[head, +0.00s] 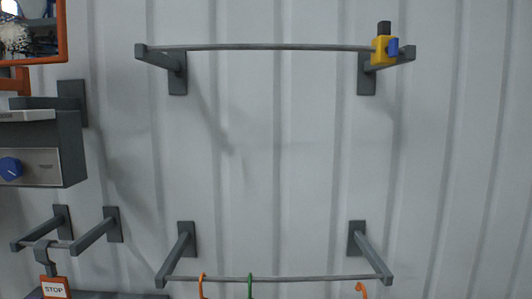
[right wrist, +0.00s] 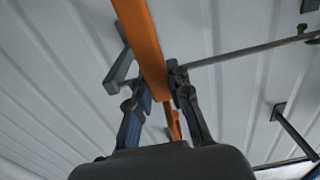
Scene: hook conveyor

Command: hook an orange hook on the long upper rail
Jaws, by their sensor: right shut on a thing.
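The long upper rail (head: 270,47) runs across the top of the head view between two wall brackets and carries no hook. In the right wrist view my right gripper (right wrist: 158,98) is shut on an orange hook (right wrist: 148,45), whose long flat body runs up between the fingers; its ends are not clearly seen. A grey rail (right wrist: 240,52) passes close by the right finger; I cannot tell whether the hook touches it. In the head view two orange hooks (head: 202,284) and a green hook (head: 250,287) show at the lower rail (head: 300,279). Neither gripper shows in the head view.
A yellow and blue device (head: 383,49) sits at the upper rail's right end. A short rack at lower left holds a hook with a STOP sign (head: 54,289). A grey box with a blue knob (head: 40,150) is at left. The wall between the long rails is clear.

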